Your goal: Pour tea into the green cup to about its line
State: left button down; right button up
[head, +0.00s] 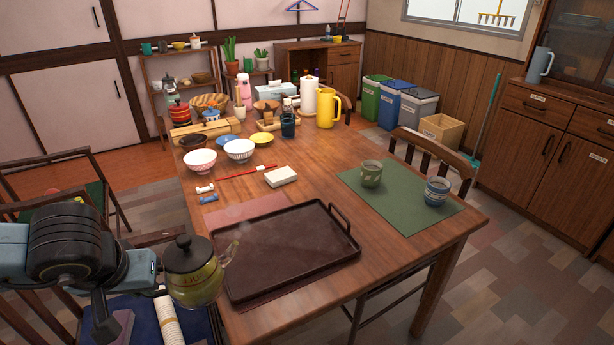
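The green cup (371,174) stands upright on a dark green mat (400,217) at the right of the table. Its inside level and its line are too small to tell. A glass teapot (194,284) with a black lid and yellow-green tea hangs in the air at the table's front left edge. It is about upright, its spout to the right. My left gripper (160,283) is at the teapot's left side and appears shut on it; the handle is mostly hidden. The teapot is far from the cup. My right gripper is out of view.
A blue-and-white cup (437,192) stands to the right of the green cup. A dark tray (290,252) with a raised handle lies between teapot and mat. A white block (281,177), chopsticks, bowls (239,151) and a yellow pitcher (326,108) stand farther back.

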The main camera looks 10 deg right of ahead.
aim_at(371, 175)
jog(key=k, duration=0.7)
jog(key=z, duration=0.75)
jog(key=i, duration=0.55)
jog(key=z, duration=0.7)
jog(key=i, duration=1.1)
jog(key=u, duration=0.35)
